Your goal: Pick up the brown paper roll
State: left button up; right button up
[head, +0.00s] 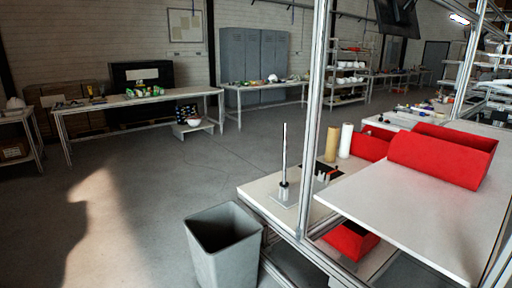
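The brown paper roll (332,144) stands upright on the low white table (258,180) at the right of the head view. A metal upright of the rack rises just left of it. A white roll (346,140) stands close beside it on the right. Neither of my grippers is in view.
A grey bin (224,245) stands on the floor before the table. A thin upright rod (284,155) on a base stands on the table. Red bins (440,153) sit on the higher shelf (410,215) at right. The floor at left is open.

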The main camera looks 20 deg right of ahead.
aim_at(334, 132)
jog(key=z, duration=0.05)
jog(key=k, duration=0.3)
jog(key=u, duration=0.8)
jog(key=i, duration=2.3)
jog(key=z, duration=0.35)
jog(key=i, duration=2.4)
jog(key=z, duration=0.6)
jog(key=i, duration=1.35)
jog(key=z, duration=1.1)
jog(key=i, duration=1.1)
jog(key=z, duration=1.3)
jog(key=i, duration=0.9)
jog(key=z, duration=0.35)
